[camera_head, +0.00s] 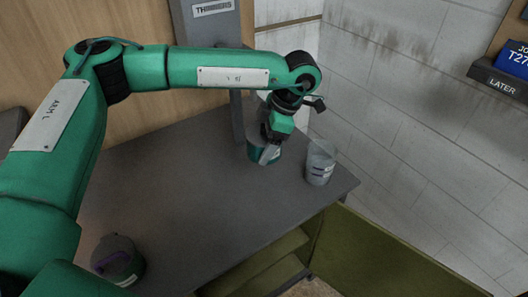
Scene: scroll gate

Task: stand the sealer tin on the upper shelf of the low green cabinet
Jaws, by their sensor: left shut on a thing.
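My left gripper (270,140) reaches down onto a grey tin with a dark green label (262,154) and is shut on it. The tin is at the back of the grey worktop; I cannot tell whether it touches the top. Its lettering is too small to read, so I cannot confirm it is the sealer tin. The low green cabinet shows below the worktop's front edge, with a green shelf board (262,268) and a wide green panel (385,258) standing out to the right. Most of the cabinet's inside is hidden. My right gripper is out of view.
A pale grey tin (320,163) stands close to the right of the held tin. Another tin (118,262) with purple on its top stands at the front left. A grey post (215,25) rises behind the grey worktop (205,210), whose middle is clear. A "LATER" ledge (498,80) is on the right wall.

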